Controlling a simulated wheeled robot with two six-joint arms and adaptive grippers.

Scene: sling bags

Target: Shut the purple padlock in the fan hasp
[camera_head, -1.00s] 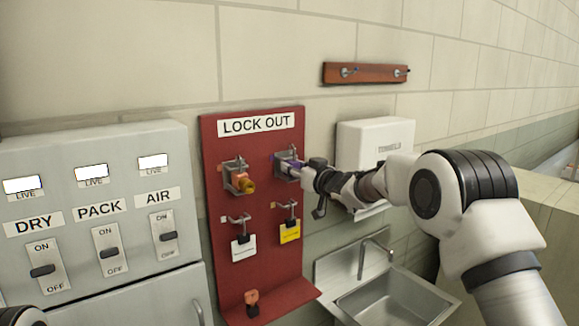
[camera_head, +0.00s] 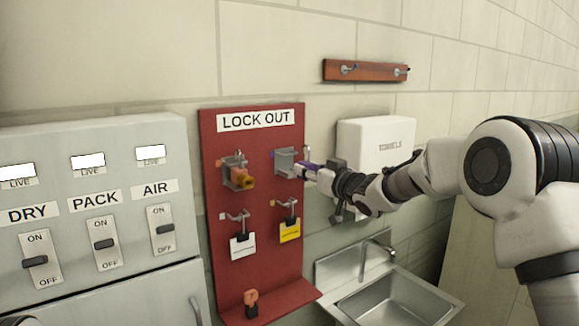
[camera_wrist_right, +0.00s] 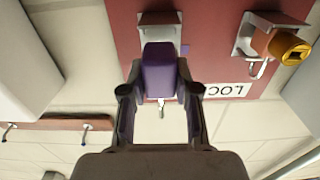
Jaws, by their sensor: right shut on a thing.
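My right gripper (camera_head: 322,176) is shut on the purple padlock (camera_head: 311,166), just right of the upper right grey hasp (camera_head: 285,162) on the red LOCK OUT board (camera_head: 255,270). The right wrist view shows the purple padlock (camera_wrist_right: 160,70) between my two fingers (camera_wrist_right: 160,92), with the grey bracket (camera_wrist_right: 160,30) right beyond it. No fan label is readable. Only a sliver of my left arm shows at the bottom left; its gripper is out of view.
The upper left hasp holds an orange padlock (camera_head: 240,177). A towel dispenser (camera_head: 375,145) and sink (camera_head: 390,300) lie right; a switch cabinet (camera_head: 120,260) stands left.

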